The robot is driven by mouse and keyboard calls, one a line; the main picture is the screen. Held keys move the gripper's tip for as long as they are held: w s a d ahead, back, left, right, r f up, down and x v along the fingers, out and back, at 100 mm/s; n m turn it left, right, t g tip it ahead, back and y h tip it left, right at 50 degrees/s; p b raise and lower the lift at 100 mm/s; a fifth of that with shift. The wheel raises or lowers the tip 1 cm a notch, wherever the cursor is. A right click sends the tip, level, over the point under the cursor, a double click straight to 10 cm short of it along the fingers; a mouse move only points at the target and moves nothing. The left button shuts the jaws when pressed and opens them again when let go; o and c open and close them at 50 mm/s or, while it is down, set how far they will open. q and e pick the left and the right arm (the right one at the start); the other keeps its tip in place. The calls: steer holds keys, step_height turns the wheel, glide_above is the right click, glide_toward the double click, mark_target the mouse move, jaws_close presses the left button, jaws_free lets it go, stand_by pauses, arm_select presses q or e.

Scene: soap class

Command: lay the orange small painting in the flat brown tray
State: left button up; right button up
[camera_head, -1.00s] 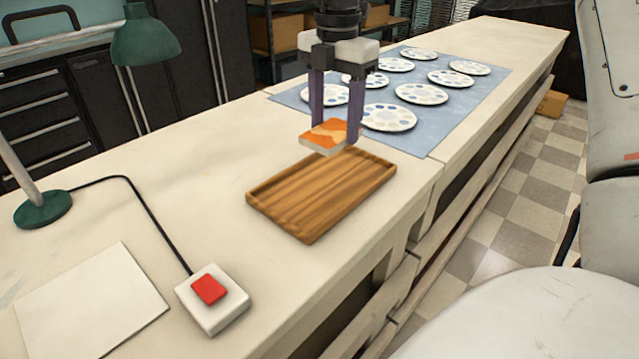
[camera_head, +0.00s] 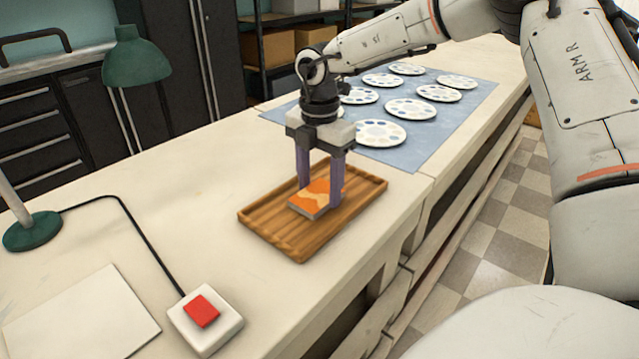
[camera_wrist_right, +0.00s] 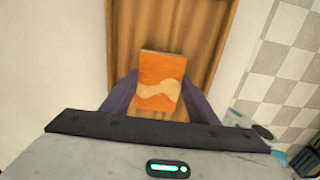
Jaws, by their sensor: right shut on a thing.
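The orange small painting (camera_head: 317,194) has a pale wavy band and pale edges. It is between the fingers of my right gripper (camera_head: 318,200), which is shut on it. It is low over the inside of the flat brown tray (camera_head: 270,226); whether it touches the tray floor I cannot tell. In the right wrist view the painting (camera_wrist_right: 161,82) lies between the purple fingers (camera_wrist_right: 160,100), with the tray's wooden floor (camera_wrist_right: 205,30) behind it. My left gripper is not in view.
A blue mat (camera_head: 437,125) with several round white palettes lies behind the tray. A white box with a red button (camera_head: 202,311), a white sheet (camera_head: 80,318) and a green lamp (camera_head: 138,62) are to the left.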

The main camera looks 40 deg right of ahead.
mark_target(320, 193)
arm_select(q)
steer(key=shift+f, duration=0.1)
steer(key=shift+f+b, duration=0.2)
steer(key=shift+b, duration=0.15)
arm_select(e)
steer(key=shift+f, duration=0.25)
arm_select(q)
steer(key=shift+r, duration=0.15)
arm_select(e)
steer(key=o, duration=1)
steer(key=shift+r, duration=0.15)
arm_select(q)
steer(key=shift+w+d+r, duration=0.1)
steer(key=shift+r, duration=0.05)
arm_select(e)
steer(key=shift+o, duration=0.6)
arm_select(q)
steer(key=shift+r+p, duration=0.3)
steer(key=shift+p, duration=0.15)
arm_select(e)
steer(key=shift+r, duration=0.2)
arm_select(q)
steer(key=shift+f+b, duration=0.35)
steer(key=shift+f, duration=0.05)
arm_select(e)
step_height(320, 193, up, 12)
steer(key=shift+f, duration=0.1)
